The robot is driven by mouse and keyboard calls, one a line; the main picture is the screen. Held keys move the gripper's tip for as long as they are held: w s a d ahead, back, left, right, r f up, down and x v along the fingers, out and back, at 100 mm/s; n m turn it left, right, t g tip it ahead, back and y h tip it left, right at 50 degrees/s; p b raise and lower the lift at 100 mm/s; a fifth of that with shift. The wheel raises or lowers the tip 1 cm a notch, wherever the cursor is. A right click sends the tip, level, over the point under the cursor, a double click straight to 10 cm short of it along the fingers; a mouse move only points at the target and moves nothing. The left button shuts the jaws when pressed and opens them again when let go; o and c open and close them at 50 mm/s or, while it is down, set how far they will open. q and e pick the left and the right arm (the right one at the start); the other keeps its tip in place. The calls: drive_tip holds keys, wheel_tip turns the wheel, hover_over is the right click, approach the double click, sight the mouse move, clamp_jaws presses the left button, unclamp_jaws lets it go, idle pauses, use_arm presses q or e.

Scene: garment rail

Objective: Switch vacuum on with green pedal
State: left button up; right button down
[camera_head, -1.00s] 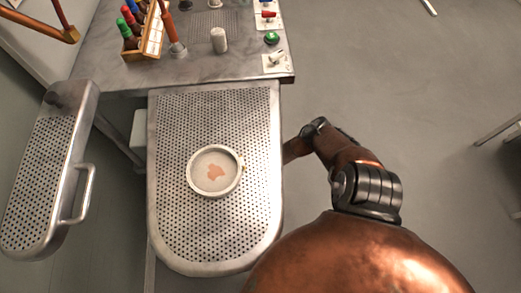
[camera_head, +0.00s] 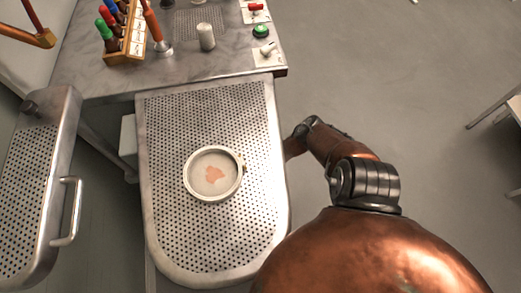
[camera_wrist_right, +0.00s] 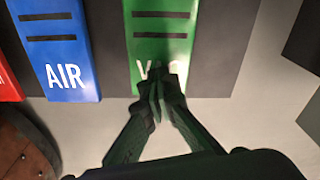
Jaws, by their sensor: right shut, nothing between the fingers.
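The green pedal (camera_wrist_right: 160,42) shows in the right wrist view, with white lettering starting with V, partly covered by my fingers. My right gripper (camera_wrist_right: 160,80) is shut and empty, its fingertips overlapping the pedal's near part in the picture. I cannot tell whether they touch it. In the head view my right arm reaches down beside the perforated board, and its gripper is hidden there. My left gripper is not in view.
A blue pedal marked AIR (camera_wrist_right: 62,50) is left of the green one, with a red pedal (camera_wrist_right: 8,82) at the edge. The perforated board (camera_head: 165,125) carries a round hoop (camera_head: 188,180). A narrower perforated board (camera_head: 30,170) stands left.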

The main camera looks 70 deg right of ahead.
drive_tip(key=shift+a+f, duration=0.15)
drive_tip(key=shift+w+a+r+p, duration=0.25)
drive_tip(key=shift+w+a+p, duration=0.05)
drive_tip(key=shift+w+a, duration=0.25)
drive_tip(key=shift+w+a+r+p, duration=0.3)
drive_tip(key=shift+w+a, duration=0.15)
drive_tip(key=shift+w, duration=0.1)
drive_tip(key=shift+f, duration=0.1)
wheel_tip(320, 180, up, 12)
drive_tip(key=shift+w+a, duration=0.4)
drive_tip(key=shift+w, duration=0.05)
